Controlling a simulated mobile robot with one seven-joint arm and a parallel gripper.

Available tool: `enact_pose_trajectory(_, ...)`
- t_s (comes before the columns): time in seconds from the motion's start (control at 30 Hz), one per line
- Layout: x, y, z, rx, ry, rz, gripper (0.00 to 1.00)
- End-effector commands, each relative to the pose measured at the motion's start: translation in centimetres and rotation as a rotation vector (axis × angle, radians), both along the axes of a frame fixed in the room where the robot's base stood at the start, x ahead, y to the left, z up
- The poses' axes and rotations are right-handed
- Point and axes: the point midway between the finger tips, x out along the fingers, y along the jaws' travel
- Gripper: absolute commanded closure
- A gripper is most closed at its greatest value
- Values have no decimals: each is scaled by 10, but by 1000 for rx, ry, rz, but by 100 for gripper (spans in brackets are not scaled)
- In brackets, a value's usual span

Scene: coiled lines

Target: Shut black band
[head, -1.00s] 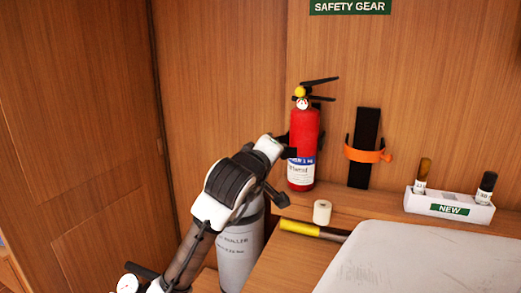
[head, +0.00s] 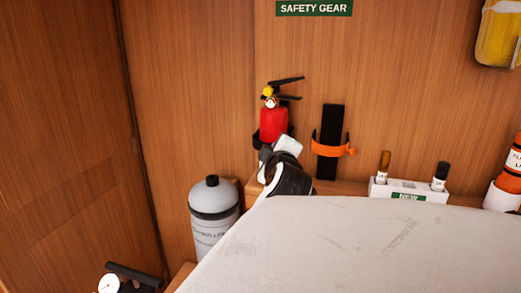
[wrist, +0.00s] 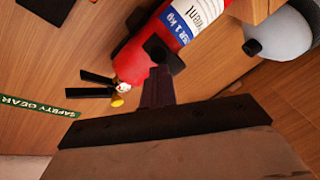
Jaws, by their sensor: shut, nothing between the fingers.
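The red fire extinguisher (head: 274,124) stands against the wooden wall, and its lower part is hidden behind my arm. Dark pieces that look like the black band (head: 256,139) show on both sides of it. In the wrist view dark ends of the band (wrist: 156,47) lie across the extinguisher (wrist: 146,56); I cannot tell whether they join. My gripper (wrist: 158,84) is shut and empty, its dark fingers close to the band and extinguisher. In the head view the gripper (head: 285,146) is in front of the extinguisher's right side, with its fingertips hidden.
An empty black bracket (head: 328,167) with an orange strap (head: 332,149) is right of the extinguisher. A white holder (head: 408,191) holds two small tubes. A grey cylinder (head: 214,219) stands left.

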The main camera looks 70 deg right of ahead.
Motion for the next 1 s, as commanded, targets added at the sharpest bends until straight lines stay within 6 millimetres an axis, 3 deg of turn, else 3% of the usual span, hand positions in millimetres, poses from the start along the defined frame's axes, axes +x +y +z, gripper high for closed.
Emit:
enact_pose_trajectory(0.13,-18,-14,0,2,1,119,100)
enact_pose_trajectory(0.4,-33,-35,0,1,0,310,100)
enact_pose_trajectory(1.0,-42,-52,0,-1,-1,332,100)
